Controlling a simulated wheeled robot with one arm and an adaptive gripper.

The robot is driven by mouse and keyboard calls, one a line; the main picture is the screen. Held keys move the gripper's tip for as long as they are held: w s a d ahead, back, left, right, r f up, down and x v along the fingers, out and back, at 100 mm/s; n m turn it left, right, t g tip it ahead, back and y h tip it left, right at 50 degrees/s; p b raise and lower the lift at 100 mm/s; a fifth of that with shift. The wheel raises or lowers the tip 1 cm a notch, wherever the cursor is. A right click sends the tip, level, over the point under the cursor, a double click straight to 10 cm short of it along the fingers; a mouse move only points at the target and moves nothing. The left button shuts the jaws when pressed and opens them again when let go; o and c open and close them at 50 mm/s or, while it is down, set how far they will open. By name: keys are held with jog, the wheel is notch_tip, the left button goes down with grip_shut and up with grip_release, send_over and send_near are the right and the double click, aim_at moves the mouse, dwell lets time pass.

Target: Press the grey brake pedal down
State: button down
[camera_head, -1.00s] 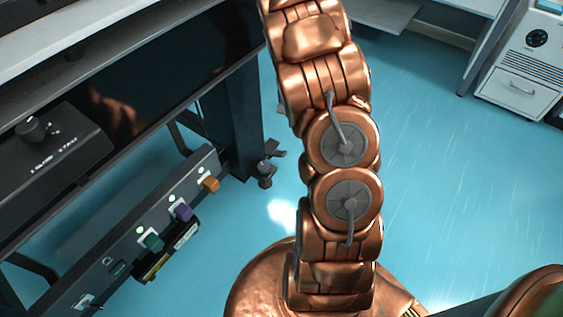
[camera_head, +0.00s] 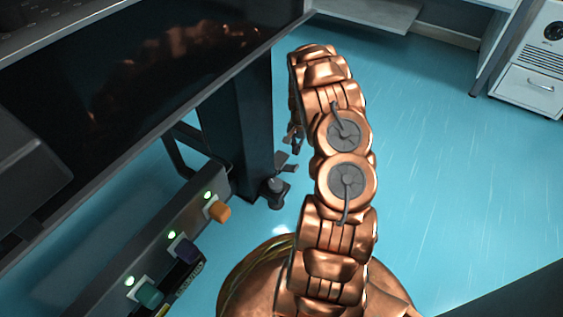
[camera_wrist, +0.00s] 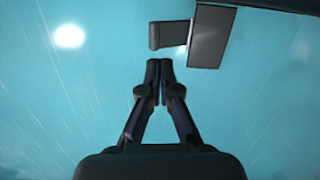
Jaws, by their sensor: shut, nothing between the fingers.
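The grey brake pedal (camera_head: 287,168) looks like a small flat plate low beside the table leg, in the head view. In the wrist view a short grey pad (camera_wrist: 169,35) that seems to be the pedal lies just beyond the fingertips, beside a larger dark plate (camera_wrist: 211,38). My gripper (camera_wrist: 159,62) is shut and empty, its two fingertips together and pointing towards the pad. A gap shows between tips and pad in that view; I cannot tell the height difference. In the head view my gripper (camera_head: 294,142) is mostly hidden behind my arm, a little above the pedal.
A panel with orange (camera_head: 219,212), purple (camera_head: 187,250) and teal (camera_head: 150,293) buttons is at lower left. The blue floor (camera_head: 440,160) to the right is clear.

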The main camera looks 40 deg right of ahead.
aim_at(293, 167)
jog(key=shift+w+a+f+b, duration=0.1)
jog(key=shift+a+f+b, duration=0.15)
jog(key=shift+f+b, duration=1.05)
jog(key=shift+a+f+b, duration=0.2)
jog(key=shift+f+b, duration=0.15)
jog(key=shift+f, duration=1.8)
